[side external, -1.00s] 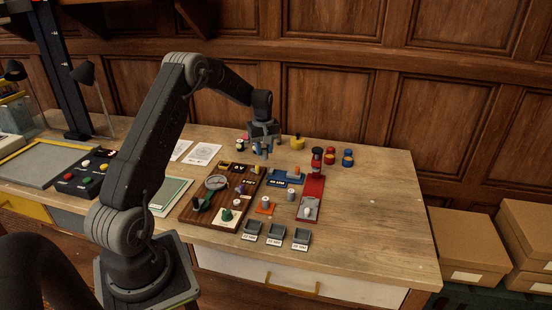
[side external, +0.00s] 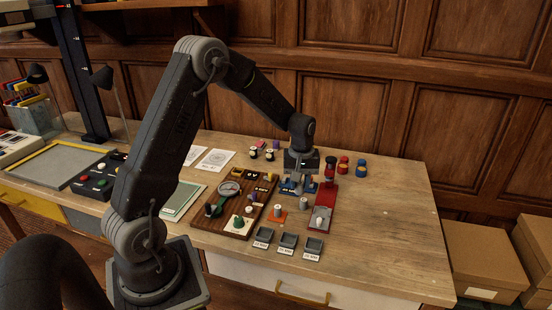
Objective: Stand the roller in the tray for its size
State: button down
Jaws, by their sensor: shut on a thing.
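My gripper (side external: 297,187) points down low over the blue plate (side external: 286,190) near the middle of the bench. It is shut on the roller, which is mostly hidden by the fingers, so its size cannot be read. Three small grey open trays stand in a row at the bench's front edge: the left tray (side external: 264,235), the middle tray (side external: 288,241) and the right tray (side external: 314,245). Each has a white label in front, too small to read surely. The trays look empty and lie in front of my gripper, apart from it.
A brown board (side external: 232,226) with a dial and small parts lies left of my gripper. Small grey cylinders (side external: 304,203) stand between gripper and trays. The bench's right side is clear.

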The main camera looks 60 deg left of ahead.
jog(key=shift+s+d+f+m, duration=0.5)
jog(key=shift+d+f, duration=0.5)
jog(key=shift+d, duration=1.25)
jog(key=shift+s+d+f+m, duration=0.3)
jog(key=shift+s+d+f, duration=0.5)
jog(key=shift+d, duration=1.4)
jog(key=shift+s+d+f+m, duration=0.4)
jog(key=shift+d+f, duration=0.8)
jog(key=shift+d, duration=1.05)
jog(key=shift+f, duration=0.3)
jog(key=shift+f, duration=0.3)
jog(key=shift+f, duration=0.45)
jog(key=shift+c, duration=2.3)
grip_release()
